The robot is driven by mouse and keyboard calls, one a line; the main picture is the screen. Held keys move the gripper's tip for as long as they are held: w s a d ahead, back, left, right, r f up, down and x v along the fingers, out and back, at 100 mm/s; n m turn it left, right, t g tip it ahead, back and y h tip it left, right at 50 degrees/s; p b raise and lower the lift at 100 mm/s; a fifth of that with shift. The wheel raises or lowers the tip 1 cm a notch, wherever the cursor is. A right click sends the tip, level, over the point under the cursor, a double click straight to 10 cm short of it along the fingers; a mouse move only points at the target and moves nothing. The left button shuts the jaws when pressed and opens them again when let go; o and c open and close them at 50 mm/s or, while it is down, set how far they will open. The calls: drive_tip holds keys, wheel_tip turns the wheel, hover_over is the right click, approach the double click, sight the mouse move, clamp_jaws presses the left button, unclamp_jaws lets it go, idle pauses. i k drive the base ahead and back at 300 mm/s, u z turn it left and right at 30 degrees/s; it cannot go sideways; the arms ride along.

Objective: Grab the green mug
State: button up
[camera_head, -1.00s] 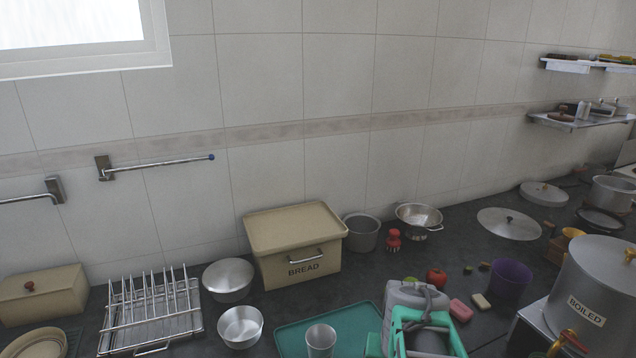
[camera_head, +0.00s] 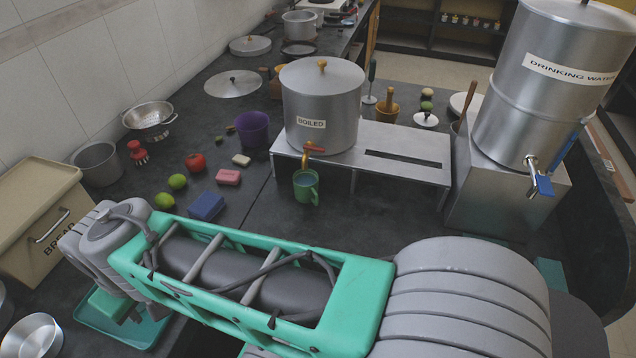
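The green mug (camera_head: 305,188) stands upright on the dark counter in the head view. It is below the brass tap with a red handle on the steel canister (camera_head: 322,105) labelled BOILED, in front of the metal stand. My green and grey arm stretches across the lower part of the view, nearer to me than the mug and well apart from it. My gripper's fingers do not show. Nothing covers the mug.
A steel DRINKING WATER canister (camera_head: 555,80) with a blue-handled tap stands right. The metal stand (camera_head: 420,165) is behind the mug. Left of it are a purple cup (camera_head: 253,130), pink block (camera_head: 228,177), blue block (camera_head: 206,207), limes and a tomato. Counter around the mug's front is clear.

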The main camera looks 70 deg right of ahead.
sight(305, 183)
drive_tip(key=z, duration=0.25)
drive_tip(key=k, duration=0.4)
drive_tip(key=z, duration=1.6)
drive_tip(key=k, duration=0.95)
drive_tip(key=u, duration=0.85)
drive_tip(key=i, duration=1)
